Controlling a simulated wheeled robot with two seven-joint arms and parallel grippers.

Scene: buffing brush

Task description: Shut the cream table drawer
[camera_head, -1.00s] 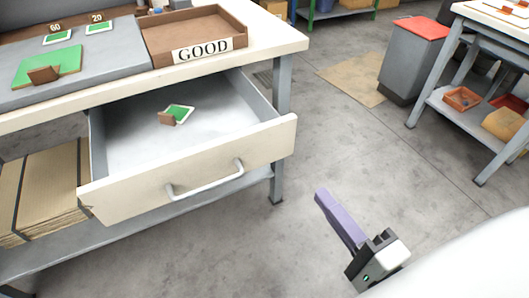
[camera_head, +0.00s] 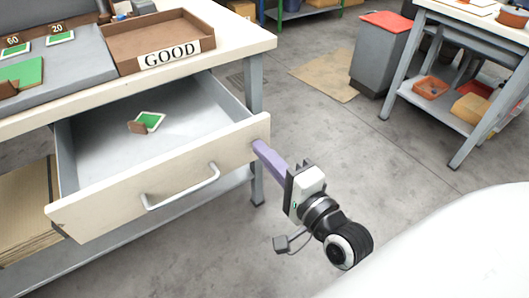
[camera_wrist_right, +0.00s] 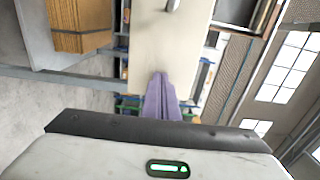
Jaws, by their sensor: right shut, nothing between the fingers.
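The cream table drawer (camera_head: 110,200) stands pulled out from under the workbench in the head view, with its bar handle (camera_head: 182,190) on the front. A small green-and-white card with a brown piece (camera_head: 148,122) lies inside it. My right gripper (camera_head: 257,147) is shut and empty, its purple fingers reaching the right end of the drawer front; whether they touch it I cannot tell. In the right wrist view the shut fingers (camera_wrist_right: 160,80) point at the cream drawer front (camera_wrist_right: 150,45), with part of the handle (camera_wrist_right: 172,5) at the top. My left gripper is not in view.
A brown tray marked GOOD (camera_head: 160,40) sits on the bench top. Stacked cardboard (camera_head: 28,215) lies on the shelf below. A grey bin with a red lid (camera_head: 380,60) and another table stand at right.

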